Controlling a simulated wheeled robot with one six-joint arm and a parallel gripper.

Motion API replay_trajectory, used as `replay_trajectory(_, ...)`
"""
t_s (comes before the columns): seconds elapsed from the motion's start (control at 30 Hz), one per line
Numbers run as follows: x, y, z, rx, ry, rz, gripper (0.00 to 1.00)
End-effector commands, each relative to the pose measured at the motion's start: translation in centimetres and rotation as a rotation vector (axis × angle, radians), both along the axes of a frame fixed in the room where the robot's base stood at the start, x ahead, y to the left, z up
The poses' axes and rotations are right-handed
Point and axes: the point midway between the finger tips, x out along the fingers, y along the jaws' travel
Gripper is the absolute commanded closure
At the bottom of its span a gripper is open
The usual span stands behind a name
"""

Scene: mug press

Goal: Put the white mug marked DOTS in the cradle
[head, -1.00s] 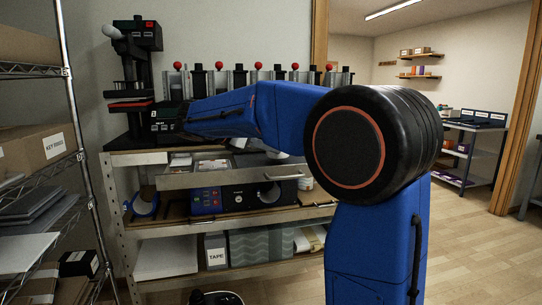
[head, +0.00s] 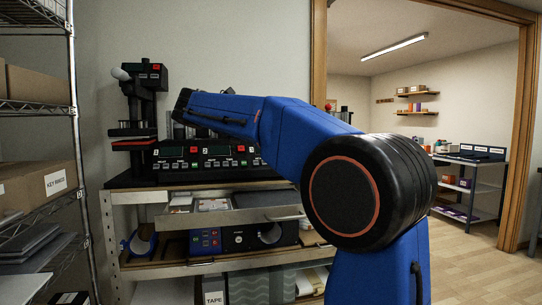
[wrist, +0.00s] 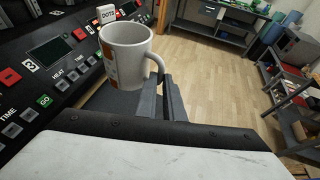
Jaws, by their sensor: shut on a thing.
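The white mug (wrist: 126,55) is in the wrist view, upright or nearly so, with a brownish print on its side. A small white tag reading DOTS (wrist: 107,14) shows at its far rim; I cannot tell whether it is attached. My gripper (wrist: 167,98) is shut on the mug's handle side, and the mug is beside a black control panel (wrist: 50,60). In the head view my arm hides the gripper and mug. A press (head: 140,100) with red pads stands at the left of the bench; I cannot make out which cradle is open.
Several panels (head: 205,150) with green displays line the bench top (head: 190,187). An open drawer (head: 225,217) juts out below it. A wire shelf with boxes (head: 40,190) stands at the left. The wooden floor (wrist: 215,70) to the right is clear.

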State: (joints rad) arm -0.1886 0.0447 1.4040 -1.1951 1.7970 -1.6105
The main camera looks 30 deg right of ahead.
Motion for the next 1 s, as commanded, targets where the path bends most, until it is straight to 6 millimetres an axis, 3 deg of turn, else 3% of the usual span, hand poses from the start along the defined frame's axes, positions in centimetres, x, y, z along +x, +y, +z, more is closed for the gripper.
replay_trajectory(1.0,-0.7,0.3,12.1,0.001,-0.003,0.000,1.00)
